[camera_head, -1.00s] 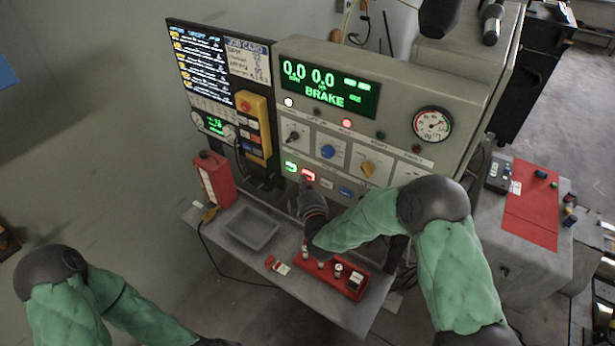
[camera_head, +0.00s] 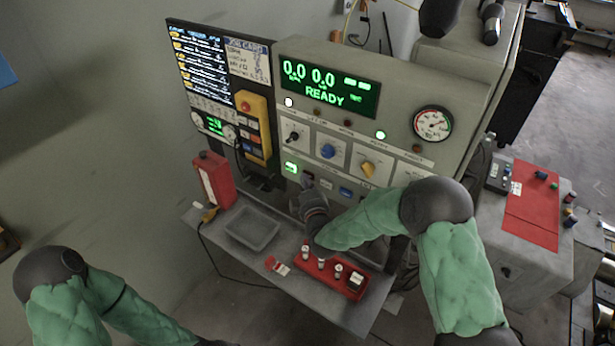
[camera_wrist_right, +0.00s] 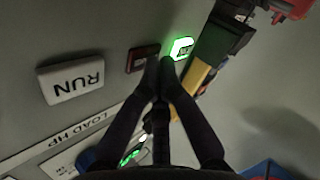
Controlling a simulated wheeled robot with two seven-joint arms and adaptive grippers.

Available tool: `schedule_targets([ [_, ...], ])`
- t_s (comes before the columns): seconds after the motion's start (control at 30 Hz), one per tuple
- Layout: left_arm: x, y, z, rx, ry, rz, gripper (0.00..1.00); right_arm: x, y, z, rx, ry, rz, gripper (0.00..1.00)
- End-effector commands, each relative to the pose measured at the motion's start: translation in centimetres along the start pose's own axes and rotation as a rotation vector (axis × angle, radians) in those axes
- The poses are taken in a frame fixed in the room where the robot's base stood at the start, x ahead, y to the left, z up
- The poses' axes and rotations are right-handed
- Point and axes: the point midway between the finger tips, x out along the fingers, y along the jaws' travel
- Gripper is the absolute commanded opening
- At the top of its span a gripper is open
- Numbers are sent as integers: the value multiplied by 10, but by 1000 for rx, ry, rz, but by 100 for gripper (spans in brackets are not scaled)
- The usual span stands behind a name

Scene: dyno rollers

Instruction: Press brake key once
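The control panel's display (camera_head: 326,88) reads READY in green. In the right wrist view a small dark red key (camera_wrist_right: 142,57), unlit and with no readable label, sits between a white RUN key (camera_wrist_right: 72,80) and a lit green key (camera_wrist_right: 181,47). I take the red one as the brake key. My right gripper (camera_wrist_right: 163,66) is shut and empty, its fingertips just beside the red and green keys; contact cannot be told. In the head view the right gripper (camera_head: 307,182) is at the key row, partly hiding it. My left gripper is out of view.
Below the panel a shelf (camera_head: 208,230) carries a grey tray (camera_head: 251,229) and a red block with several knobs (camera_head: 342,277). A red box (camera_head: 214,180) stands at left. A yellow pendant (camera_head: 255,125) hangs beside the panel. The lit green lamp (camera_head: 381,135) is on the panel.

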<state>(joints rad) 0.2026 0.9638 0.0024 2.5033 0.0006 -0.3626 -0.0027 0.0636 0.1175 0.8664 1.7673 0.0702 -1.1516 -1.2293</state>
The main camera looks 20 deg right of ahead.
Motion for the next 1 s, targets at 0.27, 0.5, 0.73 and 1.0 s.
schedule_targets([
  [0.27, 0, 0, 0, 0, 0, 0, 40, 0, 1, 0, 0, 0, 2, 0],
  [0.5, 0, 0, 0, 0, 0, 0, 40, -6, -4, -5, 0, 1, 1, 0],
  [0.73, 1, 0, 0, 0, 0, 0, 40, -11, -7, -8, 0, 0, 2, 0],
  [1.0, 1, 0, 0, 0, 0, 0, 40, -12, -8, -8, 0, 0, 1, 0],
])
